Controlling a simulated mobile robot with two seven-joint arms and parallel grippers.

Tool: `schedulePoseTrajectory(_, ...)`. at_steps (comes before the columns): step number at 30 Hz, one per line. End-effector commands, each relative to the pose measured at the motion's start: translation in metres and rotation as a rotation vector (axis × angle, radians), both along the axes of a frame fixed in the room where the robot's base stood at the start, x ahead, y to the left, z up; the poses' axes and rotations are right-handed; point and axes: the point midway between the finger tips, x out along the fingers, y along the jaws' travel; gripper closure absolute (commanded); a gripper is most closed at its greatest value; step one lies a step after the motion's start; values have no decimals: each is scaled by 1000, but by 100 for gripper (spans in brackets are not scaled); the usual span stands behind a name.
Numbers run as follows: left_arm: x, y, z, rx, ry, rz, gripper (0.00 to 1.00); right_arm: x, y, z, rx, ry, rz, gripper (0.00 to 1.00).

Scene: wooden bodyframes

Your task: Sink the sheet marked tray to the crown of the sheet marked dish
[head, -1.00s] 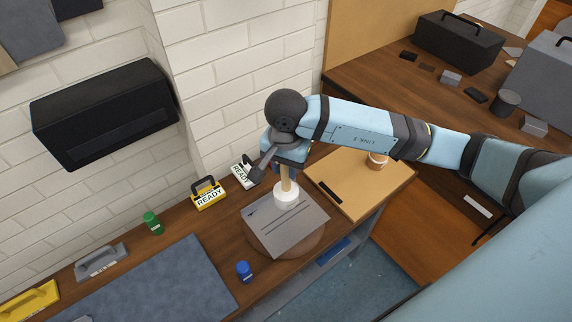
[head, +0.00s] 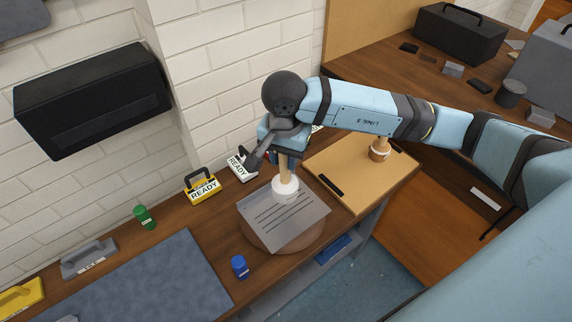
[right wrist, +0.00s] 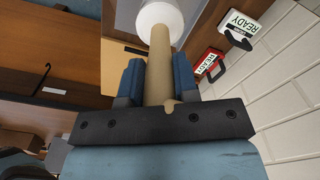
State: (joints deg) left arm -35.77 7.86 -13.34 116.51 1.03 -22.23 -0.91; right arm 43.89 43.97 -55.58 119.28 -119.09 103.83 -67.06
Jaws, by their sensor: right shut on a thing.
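My right gripper (head: 285,152) is shut on the wooden handle (head: 284,167) of a mallet with a white head (head: 285,190). The handle also shows between the fingers in the right wrist view (right wrist: 160,60). The mallet head is over the back part of a grey metal sheet (head: 272,228) with several dark lines; I cannot tell whether it touches. The sheet lies on a round wooden block (head: 312,240). I can read neither "tray" nor "dish" on it, and no second sheet is clear. My left gripper is not in view.
A yellow READY stand (head: 203,192) and a white READY stand (head: 238,168) are by the wall. A green bottle (head: 144,217) and a blue bottle (head: 240,267) stand left of the block. A brown-headed mallet (head: 379,153) stands on the tan board (head: 350,190). A grey mat (head: 150,285) is at left.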

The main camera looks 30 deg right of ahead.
Motion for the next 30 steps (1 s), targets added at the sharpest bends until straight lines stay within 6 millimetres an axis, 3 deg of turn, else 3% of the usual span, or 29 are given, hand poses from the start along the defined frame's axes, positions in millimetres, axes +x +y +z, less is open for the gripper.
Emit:
schedulePoseTrajectory(3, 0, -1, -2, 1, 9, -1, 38, 0, 0, 8, 0, 0, 0, 100)
schedulePoseTrajectory(17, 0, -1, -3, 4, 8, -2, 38, -3, 1, 9, 0, 0, 1, 100)
schedulePoseTrajectory(30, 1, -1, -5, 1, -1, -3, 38, -72, 35, 25, 1, -1, 4, 100)
